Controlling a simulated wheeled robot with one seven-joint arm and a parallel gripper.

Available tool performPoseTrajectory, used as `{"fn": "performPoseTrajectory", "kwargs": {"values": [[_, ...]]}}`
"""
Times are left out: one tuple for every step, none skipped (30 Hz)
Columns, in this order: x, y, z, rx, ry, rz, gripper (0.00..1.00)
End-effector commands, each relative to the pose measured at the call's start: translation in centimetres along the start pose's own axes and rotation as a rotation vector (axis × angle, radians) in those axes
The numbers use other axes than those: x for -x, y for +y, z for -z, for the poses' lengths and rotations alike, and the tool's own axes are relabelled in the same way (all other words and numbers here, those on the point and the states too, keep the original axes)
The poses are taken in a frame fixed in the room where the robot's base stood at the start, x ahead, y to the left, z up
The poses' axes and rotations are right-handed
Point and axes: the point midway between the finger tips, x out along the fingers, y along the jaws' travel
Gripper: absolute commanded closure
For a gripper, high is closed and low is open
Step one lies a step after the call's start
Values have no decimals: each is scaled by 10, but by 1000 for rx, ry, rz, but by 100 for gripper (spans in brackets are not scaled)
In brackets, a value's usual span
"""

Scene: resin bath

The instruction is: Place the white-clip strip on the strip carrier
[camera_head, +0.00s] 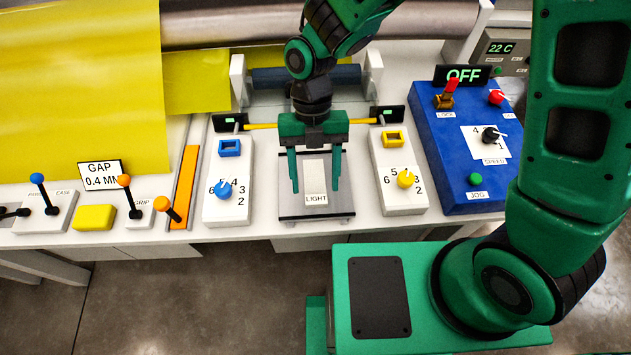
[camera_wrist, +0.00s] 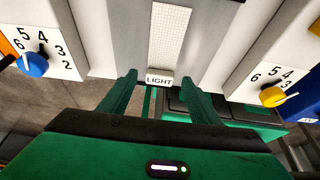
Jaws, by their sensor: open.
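A pale, narrow strip (camera_head: 315,172) lies on a grey plate (camera_head: 289,207) with dark edges at the middle of the bench. The label LIGHT is at its near end. It also shows in the wrist view as a pale textured strip (camera_wrist: 172,40). I cannot make out a white clip, and I cannot tell whether the grey plate is the strip carrier. My gripper (camera_head: 316,186) points down over the plate, open and empty, with one finger on each side of the pale strip. In the wrist view its fingertips (camera_wrist: 145,79) are near the LIGHT label.
White dial blocks with a blue knob (camera_head: 222,190) and a yellow knob (camera_head: 405,178) flank the plate. A yellow bar (camera_head: 262,126) crosses behind it. A blue control box (camera_head: 455,150) stands right; levers (camera_head: 125,182) and a yellow sheet (camera_head: 80,80) are left.

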Motion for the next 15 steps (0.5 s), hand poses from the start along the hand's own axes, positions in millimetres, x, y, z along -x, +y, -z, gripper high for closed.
{"fn": "performPoseTrajectory", "kwargs": {"values": [[12, 0, -1, -1, -5, -3, 43], [18, 0, -1, -1, -5, -3, 43], [26, 0, -2, -1, -6, -4, 43], [32, 0, -1, 0, -5, -3, 43], [39, 0, -1, 0, -5, -3, 43], [46, 0, -1, -1, -4, -3, 43], [52, 0, -1, -1, -4, -3, 43], [58, 0, -1, -2, -4, -3, 43], [65, 0, -1, -1, -4, -2, 43], [69, 0, -1, -1, -4, -2, 43], [73, 0, -1, -1, -3, -2, 43], [79, 0, -1, -1, -3, -2, 43], [82, 0, -1, -1, -3, -2, 43], [85, 0, -1, -1, -3, -2, 43], [88, 0, 0, -1, -2, -1, 43]]}}
